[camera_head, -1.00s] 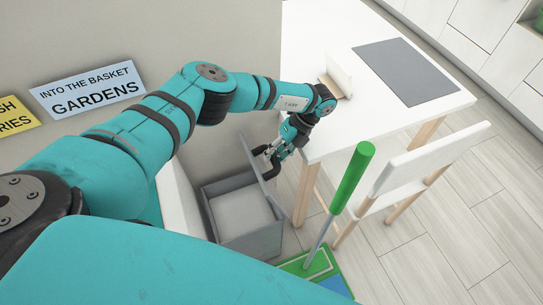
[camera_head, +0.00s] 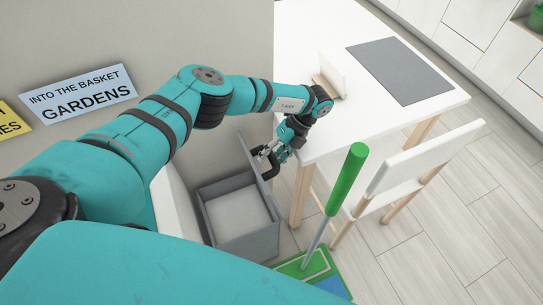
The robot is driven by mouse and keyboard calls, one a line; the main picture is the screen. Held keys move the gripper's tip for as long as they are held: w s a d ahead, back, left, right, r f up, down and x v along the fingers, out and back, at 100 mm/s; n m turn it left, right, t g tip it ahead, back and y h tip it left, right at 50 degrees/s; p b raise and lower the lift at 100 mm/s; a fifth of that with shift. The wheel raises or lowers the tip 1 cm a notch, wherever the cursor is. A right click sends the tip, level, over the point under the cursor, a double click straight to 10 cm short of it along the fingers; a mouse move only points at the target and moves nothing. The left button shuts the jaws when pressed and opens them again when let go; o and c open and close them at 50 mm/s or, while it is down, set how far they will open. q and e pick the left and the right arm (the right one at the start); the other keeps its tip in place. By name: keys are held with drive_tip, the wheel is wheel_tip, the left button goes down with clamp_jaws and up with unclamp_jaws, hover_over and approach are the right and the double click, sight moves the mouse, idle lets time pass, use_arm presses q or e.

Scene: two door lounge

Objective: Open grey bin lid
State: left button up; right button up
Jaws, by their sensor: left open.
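The grey bin (camera_head: 252,247) stands on the floor between the wall and the white table. Its lid (camera_head: 249,156) is raised, standing up along the bin's back right side, and the pale inside of the bin shows. My left gripper (camera_head: 268,162) is open at the lid's upper edge, beside the table's corner. Whether its fingers touch the lid is hard to tell. My right gripper is not in view.
The white table (camera_head: 330,122) has a grey mat (camera_head: 400,71) and a small upright holder on it. A white chair (camera_head: 425,160) and a green-handled pole (camera_head: 346,180) stand close to the right of the bin. A colourful mat (camera_head: 318,272) lies below. Signs hang on the wall at left.

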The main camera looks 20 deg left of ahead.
use_arm(q)
drive_tip(key=shift+r, duration=0.1)
wheel_tip(320, 180, up, 10)
drive_tip(key=shift+f, duration=0.1)
idle(0.3)
idle(0.4)
